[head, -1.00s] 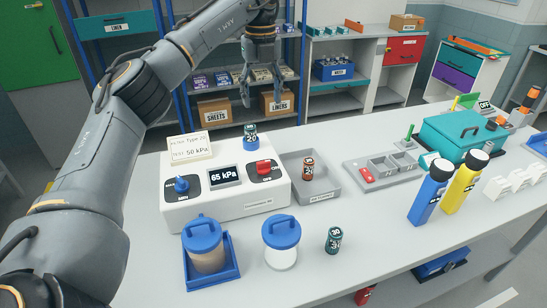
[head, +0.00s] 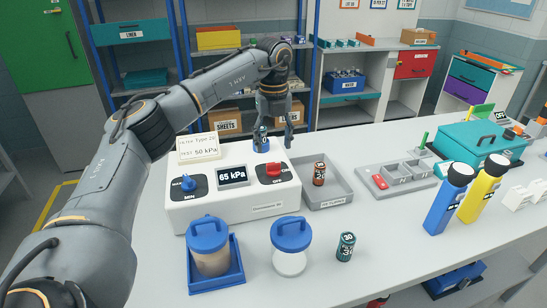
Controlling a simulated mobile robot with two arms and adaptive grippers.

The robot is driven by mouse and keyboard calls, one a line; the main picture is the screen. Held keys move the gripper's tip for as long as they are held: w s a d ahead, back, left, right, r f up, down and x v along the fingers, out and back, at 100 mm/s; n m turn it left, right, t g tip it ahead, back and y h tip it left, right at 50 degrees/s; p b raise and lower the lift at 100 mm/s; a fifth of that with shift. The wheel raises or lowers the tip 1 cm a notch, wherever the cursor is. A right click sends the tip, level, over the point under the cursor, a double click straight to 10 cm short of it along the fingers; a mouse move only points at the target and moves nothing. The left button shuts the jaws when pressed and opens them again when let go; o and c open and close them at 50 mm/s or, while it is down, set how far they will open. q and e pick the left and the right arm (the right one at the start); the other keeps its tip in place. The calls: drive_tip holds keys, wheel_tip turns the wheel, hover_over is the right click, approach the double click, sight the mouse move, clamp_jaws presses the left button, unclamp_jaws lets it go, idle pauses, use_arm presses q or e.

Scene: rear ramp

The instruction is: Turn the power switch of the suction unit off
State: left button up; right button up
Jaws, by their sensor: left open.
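The suction unit (head: 238,197) is a white box on the bench, left of centre. Its red power switch (head: 274,169) sits on a dark plate on the right of its top; the printing reads OFF below it, and its exact setting is too small to tell. The display (head: 232,176) reads 65 kPa. A blue knob (head: 188,184) on another dark plate is at the left. My left gripper (head: 276,143) is open, fingers pointing down, above and behind the red switch, apart from it. It partly hides a small vial on a blue base (head: 261,144). My right gripper is not in view.
A sign (head: 199,147) reading 50 kPa stands behind the unit. A grey tray (head: 325,199) with an orange-banded vial is close to its right. Two blue-lidded jars (head: 290,262) and a dark vial (head: 346,246) stand in front. Two bottles (head: 448,200) stand further right.

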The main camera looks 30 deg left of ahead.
sight(273, 163)
use_arm(q)
wheel_tip(273, 163, down, 6)
drive_tip(key=shift+r+p, duration=0.1)
drive_tip(key=shift+p, duration=0.35)
drive_tip(key=c, duration=1.2)
